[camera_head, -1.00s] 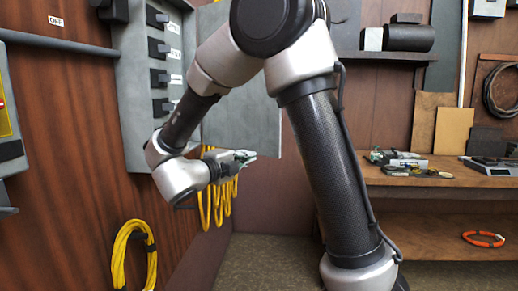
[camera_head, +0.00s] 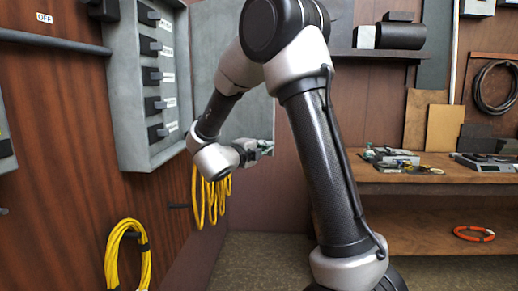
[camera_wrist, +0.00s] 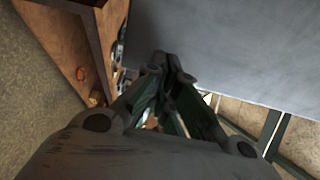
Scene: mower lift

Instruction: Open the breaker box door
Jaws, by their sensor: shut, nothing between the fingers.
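The grey breaker box (camera_head: 133,95) is on the wood-panelled wall at the left, with a column of black breaker switches (camera_head: 152,76) in plain view. Its grey door (camera_head: 252,112) stands swung out to the right of the box, partly hidden behind my arm. My gripper (camera_head: 268,147) is shut and empty at the lower part of the door, near its free edge. In the wrist view the shut fingers (camera_wrist: 165,62) lie in front of a broad grey panel (camera_wrist: 225,45), which looks like the door. I cannot tell whether they touch it.
Yellow cable (camera_head: 208,196) hangs below the door, and another yellow coil (camera_head: 128,250) hangs on the left wall. A wooden workbench (camera_head: 395,178) with tools stands at the right. The floor (camera_head: 262,255) between is clear.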

